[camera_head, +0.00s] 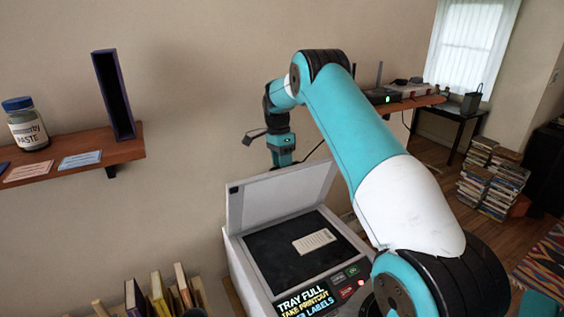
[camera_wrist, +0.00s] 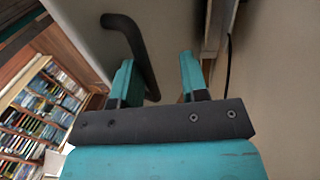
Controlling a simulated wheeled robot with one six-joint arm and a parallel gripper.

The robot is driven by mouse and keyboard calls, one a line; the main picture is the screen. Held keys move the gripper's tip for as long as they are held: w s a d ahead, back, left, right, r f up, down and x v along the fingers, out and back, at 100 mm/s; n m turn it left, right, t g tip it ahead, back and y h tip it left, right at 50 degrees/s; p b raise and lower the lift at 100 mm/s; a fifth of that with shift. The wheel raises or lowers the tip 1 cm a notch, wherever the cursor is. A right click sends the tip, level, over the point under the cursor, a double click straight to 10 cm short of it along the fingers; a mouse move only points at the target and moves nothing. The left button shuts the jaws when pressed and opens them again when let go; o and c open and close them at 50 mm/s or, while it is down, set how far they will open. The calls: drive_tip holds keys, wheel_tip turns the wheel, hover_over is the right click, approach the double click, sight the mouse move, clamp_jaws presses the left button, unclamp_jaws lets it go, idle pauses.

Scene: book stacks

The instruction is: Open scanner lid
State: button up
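The scanner (camera_head: 248,268) stands low at centre in the head view. Its pale lid (camera_head: 275,197) is raised and leans back steeply, so the dark glass bed (camera_head: 287,264) shows. A small printed white card (camera_head: 314,241) lies on the bed. My gripper (camera_head: 281,160) is behind the lid's top edge, its tips partly hidden there. In the wrist view, my gripper's two teal fingers (camera_wrist: 157,78) are apart. A dark bent bar, apparently a handle (camera_wrist: 136,50), runs down past the left finger; I cannot tell if they touch.
A wall shelf (camera_head: 75,165) at left holds a paste jar (camera_head: 28,125) and a dark upright holder (camera_head: 112,95). Upright books (camera_head: 170,295) stand left of the scanner. A lit label display (camera_head: 305,303) is at its front. Book piles (camera_head: 492,180) stand on the floor at right.

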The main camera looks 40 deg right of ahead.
drive_tip(key=b+v, duration=0.1)
drive_tip(key=v, duration=0.6)
drive_tip(key=shift+r, duration=0.25)
drive_tip(key=shift+a, duration=0.1)
